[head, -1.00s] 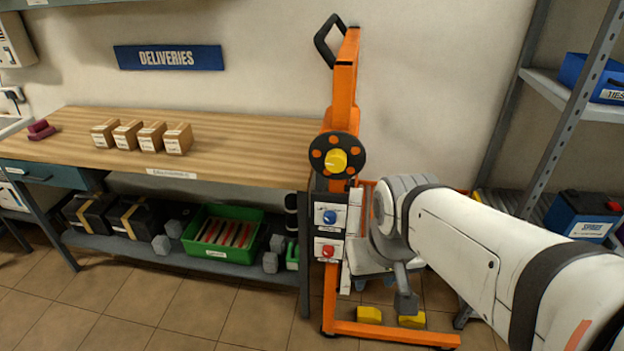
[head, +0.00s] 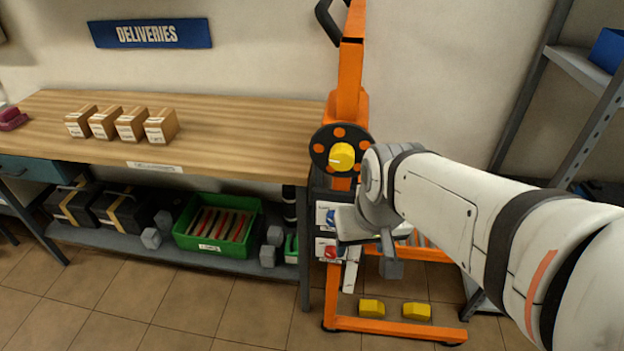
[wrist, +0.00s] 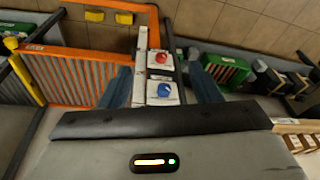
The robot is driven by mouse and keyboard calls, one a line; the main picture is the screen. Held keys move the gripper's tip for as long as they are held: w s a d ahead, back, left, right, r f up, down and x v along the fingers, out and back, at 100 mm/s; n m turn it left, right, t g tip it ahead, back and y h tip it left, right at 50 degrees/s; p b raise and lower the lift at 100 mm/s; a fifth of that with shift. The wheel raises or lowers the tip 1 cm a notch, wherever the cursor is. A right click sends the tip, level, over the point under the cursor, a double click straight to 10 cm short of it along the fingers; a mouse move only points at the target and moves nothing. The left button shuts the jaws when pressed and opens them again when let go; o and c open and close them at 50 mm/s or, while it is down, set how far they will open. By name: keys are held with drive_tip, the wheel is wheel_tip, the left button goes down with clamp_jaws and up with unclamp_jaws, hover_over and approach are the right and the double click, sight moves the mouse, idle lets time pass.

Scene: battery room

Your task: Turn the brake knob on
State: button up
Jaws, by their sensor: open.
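An orange stand (head: 350,85) carries two white panels, one above the other. The upper panel has a blue knob (head: 332,214) and the lower one a red knob (head: 331,253). I cannot read their labels, so I cannot tell which is the brake knob. My arm partly covers the panels in the head view. In the wrist view the red knob (wrist: 161,57) and the blue knob (wrist: 164,90) face up between the fingers of my gripper (wrist: 162,88), which is open and empty. I see no contact with either knob.
A black disc with orange spots and a yellow centre (head: 341,156) sits above the panels. A wooden bench (head: 230,135) with small boxes is at left, a green crate (head: 186,240) below it. A metal shelf (head: 560,95) stands at right.

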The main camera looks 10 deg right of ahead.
sight(332, 253)
drive_tip(key=w+d+f+m+t+b, duration=0.1)
drive_tip(key=w+f+b, duration=0.2)
drive_tip(key=f+b, duration=0.55)
drive_tip(key=w+d+f+m+t+b, duration=0.1)
drive_tip(key=w+f+m+b, duration=0.1)
drive_tip(key=f+b, duration=0.65)
drive_tip(key=w+f+m+b, duration=0.1)
drive_tip(key=w+f+b, duration=0.3)
drive_tip(key=f, duration=0.9)
drive_tip(key=shift+y, duration=0.4)
drive_tip(key=w+p, duration=0.2)
drive_tip(key=w, duration=0.1)
drive_tip(key=w+a+p, duration=0.1)
drive_tip(key=w+p, duration=0.1)
drive_tip(key=w, duration=0.2)
drive_tip(key=w+p, duration=0.2)
drive_tip(key=w, duration=0.2)
drive_tip(key=shift+w+a+f+p, duration=0.15)
drive_tip(key=shift+a+f+p, duration=0.15)
drive_tip(key=shift+a+p, duration=0.1)
drive_tip(key=shift+w+f, duration=0.1)
drive_tip(key=shift+f, duration=0.05)
drive_tip(key=shift+c, duration=0.5)
drive_tip(key=c, duration=0.9)
